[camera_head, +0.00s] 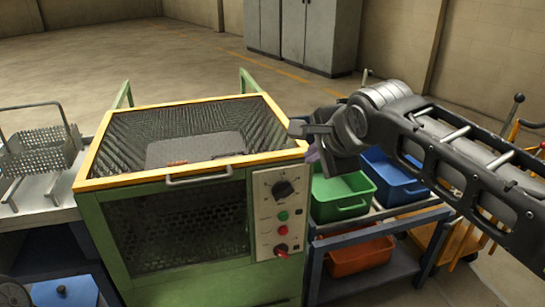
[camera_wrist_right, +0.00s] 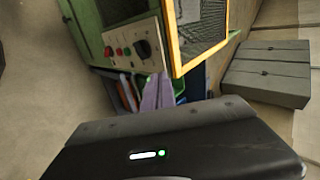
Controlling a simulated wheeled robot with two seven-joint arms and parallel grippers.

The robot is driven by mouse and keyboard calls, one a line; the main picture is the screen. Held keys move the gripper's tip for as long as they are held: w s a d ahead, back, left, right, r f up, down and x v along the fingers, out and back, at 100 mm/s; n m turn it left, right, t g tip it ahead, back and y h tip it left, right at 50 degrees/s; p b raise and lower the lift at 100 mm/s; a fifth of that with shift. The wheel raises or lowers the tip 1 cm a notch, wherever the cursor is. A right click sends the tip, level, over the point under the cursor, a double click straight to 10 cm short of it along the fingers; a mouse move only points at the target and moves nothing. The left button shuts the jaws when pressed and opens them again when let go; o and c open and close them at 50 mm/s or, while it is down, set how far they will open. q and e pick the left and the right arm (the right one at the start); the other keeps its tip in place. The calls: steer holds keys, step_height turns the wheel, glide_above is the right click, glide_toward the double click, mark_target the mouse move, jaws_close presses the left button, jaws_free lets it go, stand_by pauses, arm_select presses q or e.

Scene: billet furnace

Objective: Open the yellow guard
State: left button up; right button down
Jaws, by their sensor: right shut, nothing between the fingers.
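The yellow guard (camera_head: 262,157) is a yellow frame with dark mesh, lying level across the top of the green furnace machine (camera_head: 92,230). A grey bar handle (camera_head: 198,176) is on its front edge. My right gripper (camera_head: 299,130) is shut and empty. In the head view it appears at the guard's right edge, near the front corner; I cannot tell whether it touches. In the right wrist view, the guard's yellow edge (camera_wrist_right: 174,45) shows at the top, beyond the dark gripper body (camera_wrist_right: 165,145). My left gripper is not in view.
A control panel (camera_head: 265,220) with a knob and buttons is on the machine's front right. A cart with green (camera_head: 340,197), blue (camera_head: 395,178) and red (camera_head: 358,257) bins stands at right. A wire basket (camera_head: 40,150) sits at left. Grey cabinets (camera_head: 305,35) stand behind; the floor between is open.

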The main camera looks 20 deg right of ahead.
steer(key=shift+f, duration=0.1)
stand_by(0.3)
glide_toward(288, 159)
steer(key=x, duration=0.5)
steer(key=shift+s+f, duration=0.35)
steer(key=shift+s, duration=0.05)
steer(key=shift+w, duration=0.75)
